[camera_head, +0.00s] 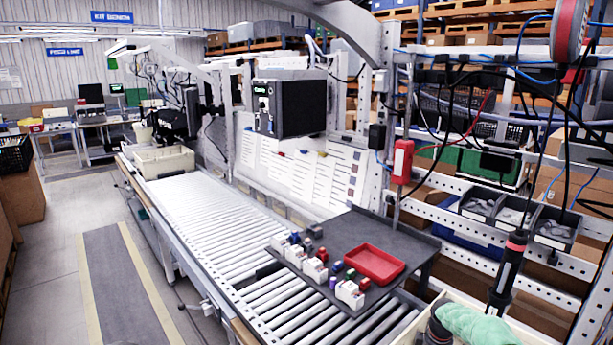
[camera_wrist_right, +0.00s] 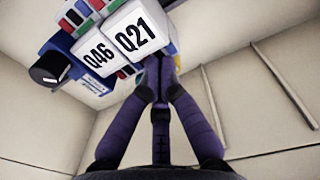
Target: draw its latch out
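In the right wrist view, my right gripper (camera_wrist_right: 160,68) reaches in from below with two dark purple fingers. Its fingertips come close together at the edge of a white block marked Q21 (camera_wrist_right: 135,35). I cannot tell whether they are shut on anything. A block marked Q46 (camera_wrist_right: 98,60) is beside it, with a black knob (camera_wrist_right: 48,68) to the left. No latch can be made out. In the head view, a black and red screwdriver (camera_head: 507,268) hangs upright at the right.
Pale panels (camera_wrist_right: 262,90) surround the blocks in the wrist view. In the head view, a dark shelf (camera_head: 350,235) holds a red tray (camera_head: 375,263) and several small parts. A roller conveyor (camera_head: 200,205) runs along the middle. A green cloth-like thing (camera_head: 478,325) is at the bottom right.

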